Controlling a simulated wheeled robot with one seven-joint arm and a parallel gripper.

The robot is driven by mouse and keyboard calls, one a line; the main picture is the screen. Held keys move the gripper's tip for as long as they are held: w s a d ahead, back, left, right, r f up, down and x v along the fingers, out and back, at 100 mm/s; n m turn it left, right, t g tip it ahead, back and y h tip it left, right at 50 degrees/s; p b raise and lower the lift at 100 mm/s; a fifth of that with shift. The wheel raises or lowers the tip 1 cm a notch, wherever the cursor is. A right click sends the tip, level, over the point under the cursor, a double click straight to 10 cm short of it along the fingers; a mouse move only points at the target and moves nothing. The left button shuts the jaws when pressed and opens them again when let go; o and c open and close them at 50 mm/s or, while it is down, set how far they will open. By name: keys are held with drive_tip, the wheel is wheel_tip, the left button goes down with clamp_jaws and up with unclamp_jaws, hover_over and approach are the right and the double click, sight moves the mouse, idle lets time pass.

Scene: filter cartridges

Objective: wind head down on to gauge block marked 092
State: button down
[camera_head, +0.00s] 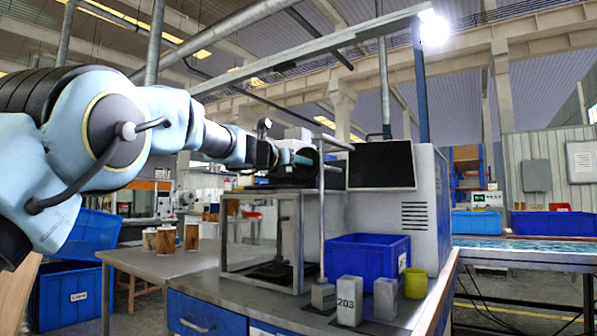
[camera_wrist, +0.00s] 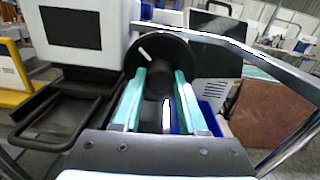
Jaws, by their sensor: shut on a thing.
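My gripper (camera_head: 300,158) is at the top of a metal-framed stand on the bench. In the wrist view its two teal fingers (camera_wrist: 158,100) lie on either side of a dark hub in front of a round black wheel (camera_wrist: 178,50), shut on it. The wheel also shows in the head view (camera_head: 312,166), partly hidden by the gripper. The stand (camera_head: 226,235) has an open frame with a dark base inside; its head cannot be made out clearly. Grey gauge blocks stand in front: one marked 203 (camera_head: 349,302), one at left (camera_head: 323,296), one at right (camera_head: 385,298). I cannot read 092 on any.
A blue bin (camera_head: 368,262) and a yellow-green cup (camera_head: 415,283) stand behind the blocks. A grey cabinet with a dark screen (camera_head: 381,165) rises behind the stand. Filter cartridges (camera_head: 166,240) stand on the left table. A metal post (camera_head: 321,215) is close beside the gripper.

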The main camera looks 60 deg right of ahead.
drive_tip(key=m+b, duration=0.2)
drive_tip(key=m, duration=0.2)
drive_tip(key=shift+f+m+b, duration=0.1)
drive_tip(key=shift+m+b, duration=0.2)
drive_tip(key=shift+m, duration=0.1)
idle(0.4)
drive_tip(key=shift+c, duration=2.2)
unclamp_jaws()
drive_tip(key=a+b, duration=0.4)
drive_tip(key=a, duration=0.6)
drive_tip(key=shift+s+a, duration=0.15)
drive_tip(key=shift+a, duration=0.25)
